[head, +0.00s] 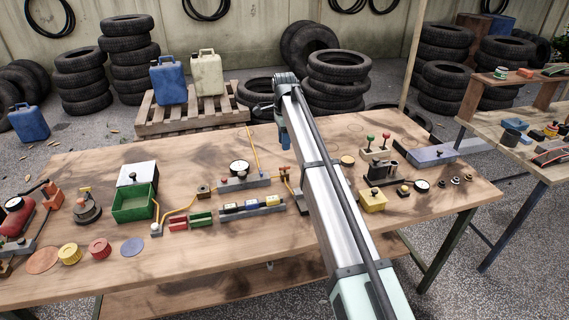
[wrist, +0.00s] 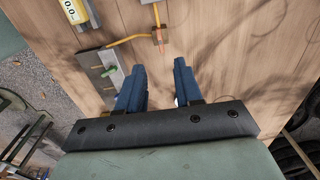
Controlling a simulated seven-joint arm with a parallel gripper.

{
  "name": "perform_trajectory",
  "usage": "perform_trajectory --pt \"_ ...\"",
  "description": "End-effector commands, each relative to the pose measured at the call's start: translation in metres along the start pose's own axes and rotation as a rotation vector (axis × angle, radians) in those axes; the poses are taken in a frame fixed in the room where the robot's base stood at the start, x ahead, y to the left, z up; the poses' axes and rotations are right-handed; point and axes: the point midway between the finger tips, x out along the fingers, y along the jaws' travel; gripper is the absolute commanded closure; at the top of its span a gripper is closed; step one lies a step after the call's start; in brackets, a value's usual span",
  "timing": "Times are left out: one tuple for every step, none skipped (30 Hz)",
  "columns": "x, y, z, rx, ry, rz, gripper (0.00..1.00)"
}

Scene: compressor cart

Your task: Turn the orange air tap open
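A small orange piece (wrist: 159,38), which looks like the orange air tap, stands at the end of a yellow pipe in the wrist view. It also shows as a small brown-orange fitting in the head view (head: 285,173). My gripper (wrist: 160,70) has two blue fingers, apart with nothing between them. The orange piece lies just beyond the fingertips, apart from them, near the line of the gap. In the head view my gripper (head: 284,142) hangs above the bench, mostly hidden by my arm. The tap's exact handle angle is too small to tell.
A yellow box (head: 373,201) stands right of my arm.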

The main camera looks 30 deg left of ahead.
Motion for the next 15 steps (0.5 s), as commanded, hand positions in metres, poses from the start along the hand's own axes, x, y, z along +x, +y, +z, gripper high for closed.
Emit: perform_trajectory --pt "0.011 0.001 0.000 0.000 0.000 0.001 0.65" --pt "0.016 0.001 0.000 0.000 0.000 0.001 0.65" --pt "0.023 0.001 0.000 0.000 0.000 0.001 0.65" --pt "0.029 0.001 0.000 0.000 0.000 0.001 0.65" --pt "0.034 0.001 0.000 0.000 0.000 0.001 0.65" --pt "0.041 0.001 -0.001 0.000 0.000 0.000 0.65" --pt "0.046 0.001 -0.001 0.000 0.000 0.000 0.65" --pt "0.051 0.001 -0.001 -0.001 0.000 0.001 0.65" --pt "0.058 0.001 -0.001 -0.001 0.000 0.001 0.65" --pt "0.062 0.001 -0.001 -0.001 0.001 0.001 0.65" --pt "0.066 0.001 -0.001 -0.001 0.001 0.000 0.65" --pt "0.072 0.000 -0.001 -0.001 0.001 0.000 0.65" --pt "0.076 0.000 -0.001 -0.001 0.001 0.000 0.65" --pt "0.080 0.000 -0.001 -0.001 0.001 0.000 0.65" --pt "0.084 0.000 -0.001 -0.001 0.001 0.000 0.65"
